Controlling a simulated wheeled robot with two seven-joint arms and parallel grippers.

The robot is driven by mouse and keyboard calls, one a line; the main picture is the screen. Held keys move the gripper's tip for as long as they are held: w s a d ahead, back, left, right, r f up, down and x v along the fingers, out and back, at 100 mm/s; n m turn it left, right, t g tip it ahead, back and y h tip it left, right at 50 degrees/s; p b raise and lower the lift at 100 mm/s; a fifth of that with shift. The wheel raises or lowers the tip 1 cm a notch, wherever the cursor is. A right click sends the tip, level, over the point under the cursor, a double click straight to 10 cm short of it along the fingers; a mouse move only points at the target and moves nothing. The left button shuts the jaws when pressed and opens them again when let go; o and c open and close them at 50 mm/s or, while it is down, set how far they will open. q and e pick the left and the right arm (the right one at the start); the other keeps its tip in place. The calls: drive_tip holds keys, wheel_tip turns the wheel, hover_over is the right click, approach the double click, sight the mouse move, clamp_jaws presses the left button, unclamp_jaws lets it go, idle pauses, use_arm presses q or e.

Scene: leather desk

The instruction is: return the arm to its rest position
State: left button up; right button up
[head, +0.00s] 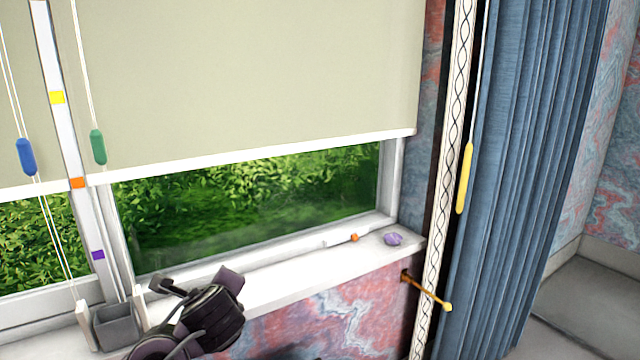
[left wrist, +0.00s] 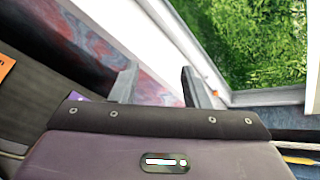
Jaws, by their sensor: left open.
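My left arm shows dark purple and black at the bottom of the head view, with the left gripper (head: 197,284) in front of the window sill (head: 285,272). In the left wrist view the two grey fingers of the left gripper (left wrist: 156,86) stand apart. Nothing shows between them except the sill and the patterned wall behind. My right arm and gripper are in neither view.
A grey box (head: 116,325) stands on the sill near my left arm. A purple object (head: 393,239) lies at the sill's right end. Blind cords with a blue pull (head: 26,157) and a green pull (head: 98,147) hang at left. A blue curtain (head: 530,150) hangs at right.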

use_arm(q)
drive_tip(key=s+d+f+n+g+h, duration=0.35)
drive_tip(key=s+f+n, duration=0.55)
drive_tip(key=s+f, duration=0.4)
drive_tip(key=s+a+f+n+g, duration=0.2)
drive_tip(key=s+f+n, duration=0.2)
drive_tip(key=s+n, duration=0.3)
drive_tip(key=s+a+f+n+g, duration=0.2)
drive_tip(key=s+f+n+g, duration=0.15)
drive_tip(key=s, duration=0.55)
wheel_tip(320, 180, down, 32)
drive_tip(key=s, duration=0.2)
drive_tip(key=s+a+f+g, duration=0.1)
drive_tip(key=s+a+f, duration=0.2)
drive_tip(key=s+f, duration=1.3)
drive_tip(key=s, duration=0.3)
drive_tip(key=shift+a+f+g, duration=0.15)
drive_tip(key=shift+f+g, duration=0.05)
drive_tip(key=shift+g, duration=0.1)
drive_tip(key=shift+h, duration=0.25)
